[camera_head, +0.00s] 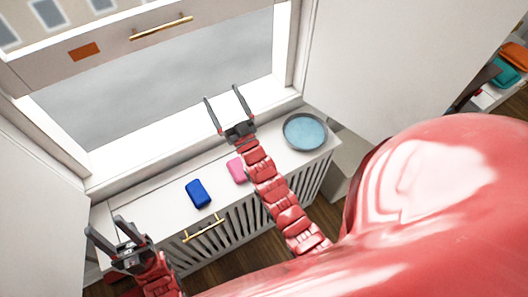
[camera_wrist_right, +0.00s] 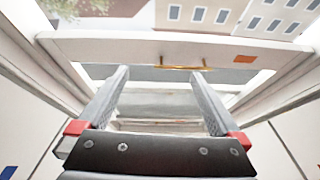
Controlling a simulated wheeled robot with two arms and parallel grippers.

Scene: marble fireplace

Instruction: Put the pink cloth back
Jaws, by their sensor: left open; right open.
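The pink cloth (camera_head: 237,170) lies folded on the white cabinet top (camera_head: 160,203), partly hidden behind my right arm in the head view. A blue folded cloth (camera_head: 198,193) lies to its left. My right gripper (camera_head: 224,96) is open and empty, beyond the pink cloth and in front of the window opening. Its open fingers also show in the right wrist view (camera_wrist_right: 160,85), with nothing between them. My left gripper (camera_head: 104,228) is open and empty at the lower left, near the cabinet's left end.
A round blue-grey dish (camera_head: 305,132) sits at the right end of the cabinet top. A raised white window panel with a gold handle (camera_head: 161,28) and an orange patch (camera_head: 84,52) is above. A gold handle (camera_head: 203,229) is on the slatted cabinet front. Shelves with folded items (camera_head: 506,72) stand far right.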

